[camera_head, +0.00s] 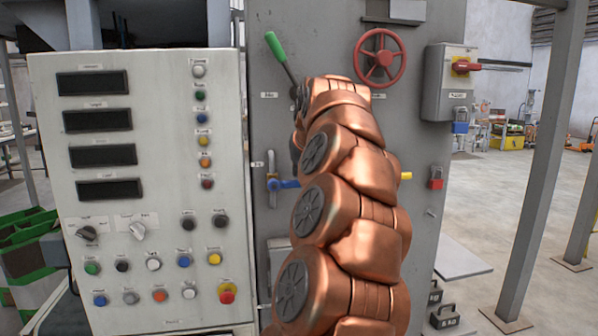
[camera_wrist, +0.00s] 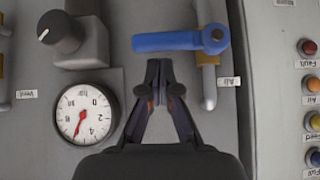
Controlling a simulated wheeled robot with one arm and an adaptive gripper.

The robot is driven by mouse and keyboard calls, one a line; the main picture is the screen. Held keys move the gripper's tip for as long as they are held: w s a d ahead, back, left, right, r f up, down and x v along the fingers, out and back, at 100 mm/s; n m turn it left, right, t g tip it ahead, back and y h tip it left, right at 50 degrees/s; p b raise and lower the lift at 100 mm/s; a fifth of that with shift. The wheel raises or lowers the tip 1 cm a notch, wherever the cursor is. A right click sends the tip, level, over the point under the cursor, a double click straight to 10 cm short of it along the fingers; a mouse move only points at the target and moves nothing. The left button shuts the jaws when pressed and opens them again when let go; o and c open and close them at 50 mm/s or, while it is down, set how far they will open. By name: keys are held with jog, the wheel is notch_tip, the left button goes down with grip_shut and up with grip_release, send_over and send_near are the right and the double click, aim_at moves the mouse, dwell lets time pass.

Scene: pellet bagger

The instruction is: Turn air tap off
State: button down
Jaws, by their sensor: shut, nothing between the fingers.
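The lever lies crosswise to the pipe. In the head view, the blue handle (camera_head: 288,184) sticks out to the right of its pipe, partly hidden by my copper arm. My gripper (camera_wrist: 158,68) is shut and empty. Its fingertips show just below the middle of the lever in the wrist view; I cannot tell whether they touch it. The fingers are mostly hidden in the head view.
A pressure gauge (camera_wrist: 86,115) and a black knob (camera_wrist: 62,32) sit beside the tap. A control panel (camera_head: 150,215) with buttons stands at left. A green-handled lever (camera_head: 281,57), red handwheel (camera_head: 380,57) and switch box (camera_head: 449,85) are on the grey cabinet. Open floor lies right.

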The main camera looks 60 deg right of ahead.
jog(key=w+d+r+p+v, duration=0.1)
jog(key=r+v, duration=0.1)
jog(key=v, duration=1.1)
jog(key=shift+w+d+r, duration=0.2)
jog(key=shift+w+r, duration=0.05)
